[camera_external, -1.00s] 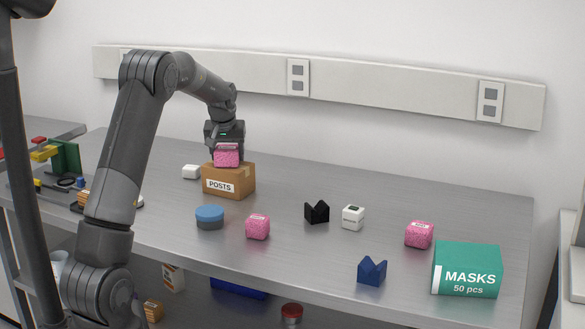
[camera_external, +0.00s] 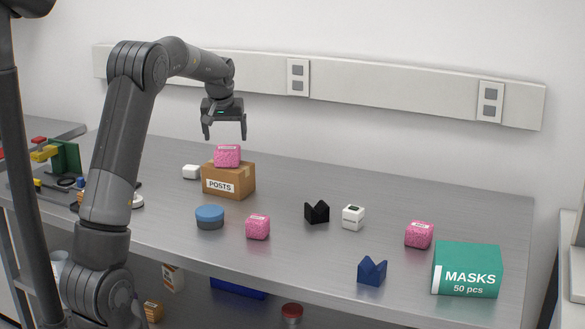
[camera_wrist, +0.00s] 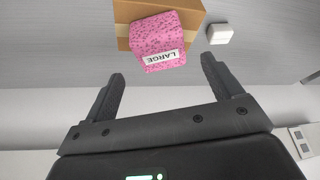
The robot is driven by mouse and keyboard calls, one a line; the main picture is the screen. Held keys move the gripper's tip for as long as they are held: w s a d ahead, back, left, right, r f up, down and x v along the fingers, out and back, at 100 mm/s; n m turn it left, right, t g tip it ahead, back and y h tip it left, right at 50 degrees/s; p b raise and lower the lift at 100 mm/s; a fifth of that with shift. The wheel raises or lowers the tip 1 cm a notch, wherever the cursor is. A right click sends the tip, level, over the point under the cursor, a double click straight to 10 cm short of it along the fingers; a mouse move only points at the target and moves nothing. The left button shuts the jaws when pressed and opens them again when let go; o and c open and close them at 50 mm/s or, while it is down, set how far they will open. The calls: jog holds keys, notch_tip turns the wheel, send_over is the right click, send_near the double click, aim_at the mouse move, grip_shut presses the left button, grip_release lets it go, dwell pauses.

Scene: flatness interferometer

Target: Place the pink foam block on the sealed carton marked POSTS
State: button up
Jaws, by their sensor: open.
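A pink foam block (camera_external: 227,156) rests on top of the brown carton marked POSTS (camera_external: 221,186). In the wrist view the same pink block (camera_wrist: 158,40) carries a LARGE label and sits on the carton (camera_wrist: 128,12). My gripper (camera_external: 225,136) is open and empty, a little above the block and apart from it. In the wrist view its two fingers (camera_wrist: 162,70) are spread with nothing between them. Two other pink blocks stand on the bench, one (camera_external: 257,227) in front of the carton and one (camera_external: 419,235) near the green box.
A blue round tub (camera_external: 210,217), a white block (camera_external: 191,172), a black notched block (camera_external: 317,212), a white cube (camera_external: 353,217), a blue notched block (camera_external: 372,271) and a green MASKS box (camera_external: 467,270) stand on the bench (camera_external: 310,260). A socket rail (camera_external: 390,95) runs along the wall.

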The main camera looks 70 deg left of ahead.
jog(key=shift+v, duration=2.3)
jog(key=d+r+m+t+h, duration=0.1)
jog(key=d+r+m, duration=0.2)
jog(key=d, duration=1.2)
jog(key=d+r+m+t+h, duration=0.1)
jog(key=d+r+m+t, duration=0.15)
jog(key=d, duration=1.25)
jog(key=s+d+f+m+h, duration=0.1)
jog(key=s+d+f+m, duration=0.2)
jog(key=s+d, duration=0.4)
jog(key=s+d+f+m+h, duration=0.1)
jog(key=s+d+f+m, duration=0.3)
jog(key=s+d, duration=0.4)
jog(key=d+m, duration=0.1)
jog(key=d, duration=0.5)
jog(key=shift+d, duration=0.3)
